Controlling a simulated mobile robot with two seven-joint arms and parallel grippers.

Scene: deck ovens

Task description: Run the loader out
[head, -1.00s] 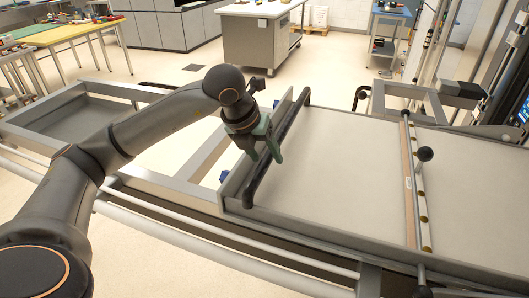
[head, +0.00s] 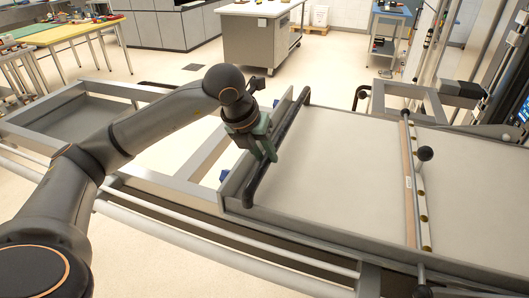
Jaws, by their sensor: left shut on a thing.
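The loader (head: 330,172) is a flat, pale grey bed in a metal frame, lying across the middle and right of the head view. A dark handle bar (head: 291,121) runs along its left end. My left gripper (head: 268,157) is at the middle of this bar, with its greenish fingers shut around it. A cross strip with a black knob (head: 424,154) lies over the bed toward the right. My right gripper is not in view.
The metal rail frame (head: 165,184) extends left of the loader, with open floor showing through it. A wheeled cabinet (head: 262,35), a blue cart (head: 390,22) and a yellow-green table (head: 75,33) stand further back. The floor between is clear.

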